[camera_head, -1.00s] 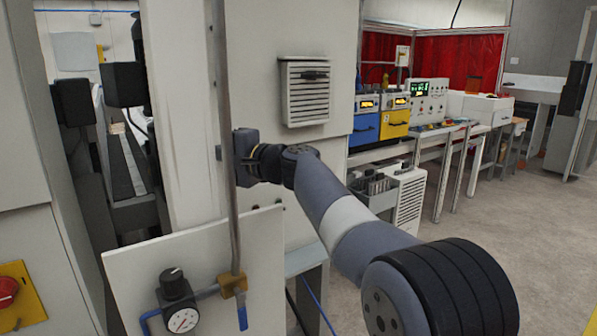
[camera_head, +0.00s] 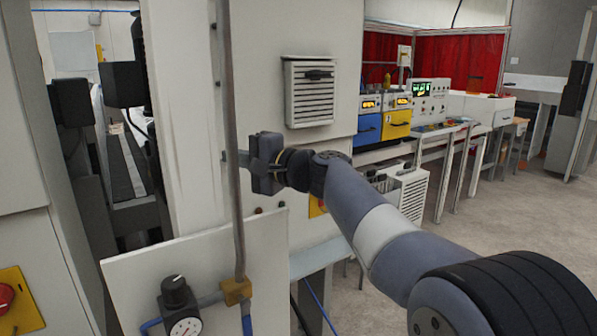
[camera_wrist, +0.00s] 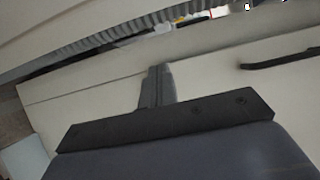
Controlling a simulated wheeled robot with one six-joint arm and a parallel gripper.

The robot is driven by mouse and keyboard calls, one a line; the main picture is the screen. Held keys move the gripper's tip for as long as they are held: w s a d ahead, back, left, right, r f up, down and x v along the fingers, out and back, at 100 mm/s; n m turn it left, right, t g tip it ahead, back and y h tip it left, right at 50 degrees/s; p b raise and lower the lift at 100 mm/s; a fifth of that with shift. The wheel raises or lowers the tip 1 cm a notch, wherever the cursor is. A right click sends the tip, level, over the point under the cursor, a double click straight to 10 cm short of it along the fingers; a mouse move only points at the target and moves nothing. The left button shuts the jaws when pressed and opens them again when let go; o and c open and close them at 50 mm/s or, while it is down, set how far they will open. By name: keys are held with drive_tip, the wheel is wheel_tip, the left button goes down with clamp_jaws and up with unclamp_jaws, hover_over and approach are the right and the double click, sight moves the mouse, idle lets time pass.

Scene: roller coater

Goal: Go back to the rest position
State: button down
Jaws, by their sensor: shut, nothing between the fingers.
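My gripper (camera_head: 232,157) is at the end of my arm, in front of the white machine cabinet (camera_head: 275,40) in the head view. It points left, close behind the upright metal pipe, and its fingertips are partly hidden by that pipe. In the wrist view my gripper's fingers (camera_wrist: 156,88) are together with nothing between them, against a pale panel (camera_wrist: 215,80). My arm stretches from the lower right of the head view up to the gripper.
A pressure gauge (camera_head: 185,327) and the pipe (camera_head: 231,150) stand close at the front left. A vent (camera_head: 310,92) is on the cabinet above my gripper. A bench with a blue unit (camera_head: 368,128) and a yellow unit (camera_head: 397,123) stands behind. The floor (camera_head: 480,215) at right is open.

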drive_tip(key=v, duration=1.4)
drive_tip(key=shift+s+a+b, duration=0.15)
drive_tip(key=shift+s+b, duration=0.05)
drive_tip(key=shift+b, duration=0.15)
drive_tip(key=shift+s, duration=0.1)
